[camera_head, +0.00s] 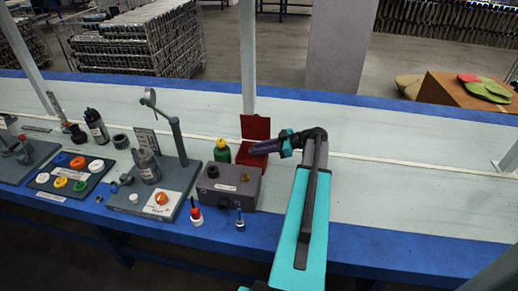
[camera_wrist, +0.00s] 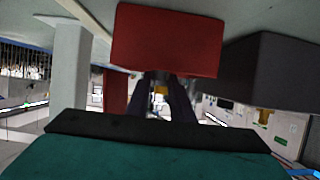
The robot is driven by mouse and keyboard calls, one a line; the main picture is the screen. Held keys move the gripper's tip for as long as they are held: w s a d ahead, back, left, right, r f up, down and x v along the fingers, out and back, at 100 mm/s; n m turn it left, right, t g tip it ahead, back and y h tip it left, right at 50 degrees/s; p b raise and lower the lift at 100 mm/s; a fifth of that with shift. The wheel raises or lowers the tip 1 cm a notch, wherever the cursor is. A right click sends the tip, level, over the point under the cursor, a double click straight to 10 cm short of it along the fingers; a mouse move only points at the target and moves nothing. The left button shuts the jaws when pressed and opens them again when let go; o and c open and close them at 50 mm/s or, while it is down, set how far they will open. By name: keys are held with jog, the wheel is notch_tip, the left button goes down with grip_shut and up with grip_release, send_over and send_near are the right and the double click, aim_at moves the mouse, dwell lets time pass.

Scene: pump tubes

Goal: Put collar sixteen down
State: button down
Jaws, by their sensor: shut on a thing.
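My gripper (camera_head: 254,150) is at the opened red case (camera_head: 256,127), its dark fingers pointing left over the case's lower part. In the wrist view a red block-like part of the case (camera_wrist: 168,40) is close to the fingers.
A dark grey box (camera_head: 230,186) stands just left of the gripper, with a green bottle (camera_head: 222,152) behind it. A stand with a magnifier (camera_head: 150,97) and a tray of coloured rings (camera_head: 72,175) are farther left. The bench right of my arm is clear.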

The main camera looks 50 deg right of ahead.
jog(key=shift+f+b, duration=0.6)
jog(key=shift+b, duration=0.1)
jog(key=c, duration=1.5)
grip_release()
jog(key=shift+c, duration=0.2)
jog(key=shift+r, duration=0.2)
jog(key=shift+r+p, duration=0.55)
jog(key=shift+p, duration=0.4)
jog(key=b+v, duration=0.1)
jog(key=v, duration=1.1)
